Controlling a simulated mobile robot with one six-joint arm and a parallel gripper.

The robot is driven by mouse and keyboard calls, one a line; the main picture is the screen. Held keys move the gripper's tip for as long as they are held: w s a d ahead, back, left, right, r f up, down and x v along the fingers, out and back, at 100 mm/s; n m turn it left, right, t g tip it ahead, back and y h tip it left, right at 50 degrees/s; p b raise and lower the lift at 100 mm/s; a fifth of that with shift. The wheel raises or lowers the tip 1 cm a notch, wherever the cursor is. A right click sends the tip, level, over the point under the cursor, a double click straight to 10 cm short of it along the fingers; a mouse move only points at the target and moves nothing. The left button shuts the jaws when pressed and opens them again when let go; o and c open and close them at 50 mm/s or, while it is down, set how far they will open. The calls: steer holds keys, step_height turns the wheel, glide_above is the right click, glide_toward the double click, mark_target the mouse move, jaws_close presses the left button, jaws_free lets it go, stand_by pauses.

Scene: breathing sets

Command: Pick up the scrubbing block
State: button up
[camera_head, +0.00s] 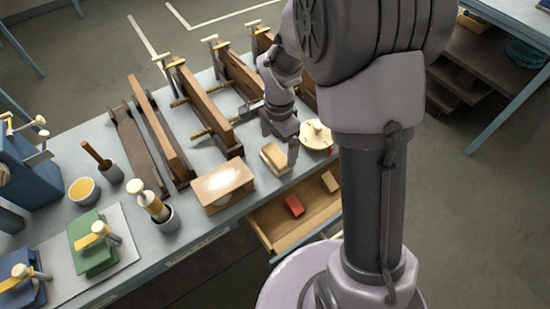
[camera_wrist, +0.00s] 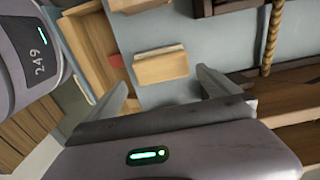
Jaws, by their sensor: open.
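A small tan wooden block with a pale layer along one side, which looks like the scrubbing block (camera_head: 275,158), lies on the bench near its front edge. In the wrist view this block (camera_wrist: 160,67) shows whole, ahead of the space between my fingertips. My gripper (camera_head: 280,143) points down just above it, open and empty. In the wrist view my gripper (camera_wrist: 162,82) has its two fingers well apart, wider than the block. Whether a finger touches the block cannot be told.
An open drawer (camera_head: 265,222) below holds a red block (camera_head: 294,205) and a tan piece (camera_head: 330,181). A round cream disc (camera_head: 316,135) stands close right of my gripper. Wooden clamped boards (camera_head: 205,105) stand behind left. A larger wooden block (camera_head: 226,187) lies left.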

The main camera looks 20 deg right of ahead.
mark_target(276, 154)
steer(key=f, duration=0.2)
steer(key=f+b, duration=0.1)
steer(key=f, duration=0.1)
steer(key=f+b, duration=0.1)
steer(key=shift+a+f, duration=0.3)
steer(key=shift+f, duration=0.1)
steer(key=shift+r, duration=0.15)
steer(key=shift+c, duration=0.4)
